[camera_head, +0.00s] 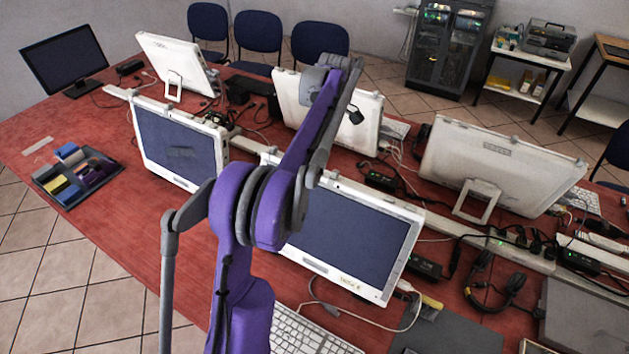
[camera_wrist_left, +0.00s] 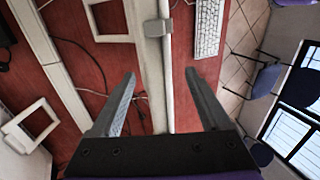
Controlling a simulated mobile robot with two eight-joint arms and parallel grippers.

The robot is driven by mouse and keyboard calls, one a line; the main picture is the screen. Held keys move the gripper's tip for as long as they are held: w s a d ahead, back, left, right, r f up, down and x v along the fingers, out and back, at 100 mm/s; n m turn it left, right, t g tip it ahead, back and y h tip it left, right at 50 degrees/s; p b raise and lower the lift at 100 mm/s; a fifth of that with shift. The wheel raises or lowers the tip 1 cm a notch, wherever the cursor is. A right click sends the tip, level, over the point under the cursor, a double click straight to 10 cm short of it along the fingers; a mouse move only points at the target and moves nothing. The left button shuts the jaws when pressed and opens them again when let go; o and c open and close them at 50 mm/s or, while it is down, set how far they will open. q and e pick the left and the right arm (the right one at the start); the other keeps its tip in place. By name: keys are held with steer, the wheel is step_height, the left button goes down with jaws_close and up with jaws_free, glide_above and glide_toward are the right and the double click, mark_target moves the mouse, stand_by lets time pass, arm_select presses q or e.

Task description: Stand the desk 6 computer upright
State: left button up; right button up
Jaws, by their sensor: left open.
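Several white all-in-one computers stand on the red table, and I cannot tell by label which is desk 6. The back-middle computer (camera_head: 290,98) leans on the table, partly hidden by my purple left arm. The front-middle computer (camera_head: 352,235) faces me, tilted back, with a small unreadable label on its lower bezel. The back-right computer (camera_head: 500,165) leans on its rear stand (camera_head: 475,202). In the left wrist view my left gripper (camera_wrist_left: 160,73) is open, its fingers either side of a computer's white top edge (camera_wrist_left: 152,70). No grip shows. My right gripper is not in view.
A front-left computer (camera_head: 180,142), a black monitor (camera_head: 62,60) and an organiser tray (camera_head: 78,175) are at the left. Cables and power adapters (camera_head: 380,180) crowd the table's middle. A keyboard (camera_head: 305,335) lies in front. The red front-left surface (camera_head: 130,240) is clear.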

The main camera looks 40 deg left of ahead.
mark_target(314, 181)
arm_select(q)
steer(key=b+x, duration=0.2)
steer(key=x, duration=0.4)
steer(key=shift+f, duration=0.35)
steer(key=shift+f+b, duration=0.25)
steer(key=shift+b, duration=0.1)
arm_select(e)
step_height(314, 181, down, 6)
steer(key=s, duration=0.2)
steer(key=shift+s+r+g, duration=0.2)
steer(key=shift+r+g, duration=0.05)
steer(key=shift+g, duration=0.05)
arm_select(q)
jaws_close()
